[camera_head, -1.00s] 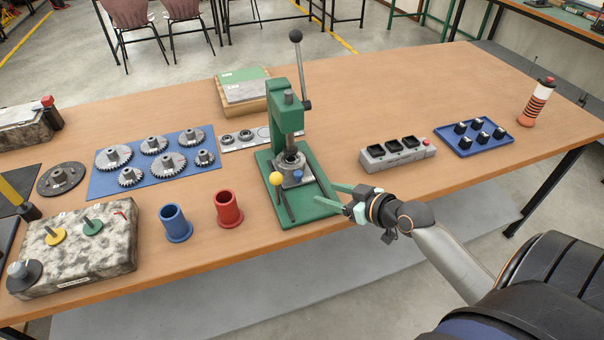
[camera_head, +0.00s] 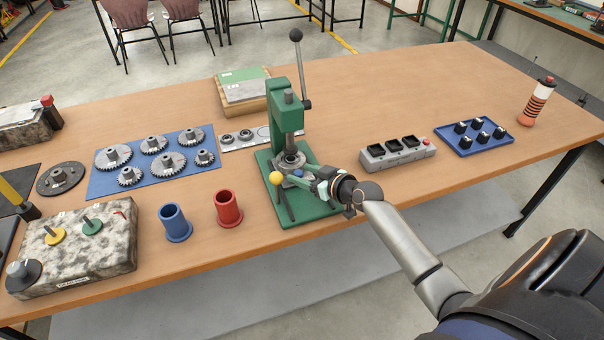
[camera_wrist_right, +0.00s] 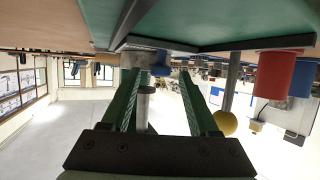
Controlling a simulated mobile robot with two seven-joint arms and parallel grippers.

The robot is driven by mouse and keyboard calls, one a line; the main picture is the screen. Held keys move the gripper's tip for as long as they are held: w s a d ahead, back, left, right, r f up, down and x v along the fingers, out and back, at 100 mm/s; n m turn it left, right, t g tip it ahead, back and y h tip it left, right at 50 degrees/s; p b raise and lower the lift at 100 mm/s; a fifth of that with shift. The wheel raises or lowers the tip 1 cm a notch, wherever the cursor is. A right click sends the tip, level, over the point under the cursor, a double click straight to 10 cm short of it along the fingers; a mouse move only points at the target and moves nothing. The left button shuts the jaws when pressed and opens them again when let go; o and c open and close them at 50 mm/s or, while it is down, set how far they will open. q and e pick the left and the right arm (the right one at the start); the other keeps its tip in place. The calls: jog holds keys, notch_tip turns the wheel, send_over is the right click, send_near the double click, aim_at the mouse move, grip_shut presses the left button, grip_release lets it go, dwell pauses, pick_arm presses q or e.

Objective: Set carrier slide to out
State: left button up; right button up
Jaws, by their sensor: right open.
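A green arbor press (camera_head: 287,115) stands on its green base plate (camera_head: 316,208). My left gripper is not in view.
A yellow ball-ended lever (camera_head: 276,178) stands just left of the carrier. The red cup (camera_head: 229,209) and blue cup (camera_head: 175,223) are further left. A grey box with black sockets (camera_head: 397,155) lies right of the press. The table front right is clear.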

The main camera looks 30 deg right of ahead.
jog(key=shift+w+f, duration=0.15)
jog(key=shift+w, duration=0.2)
grip_shut()
dwell(0.3)
jog(key=shift+a, duration=0.1)
dwell(0.9)
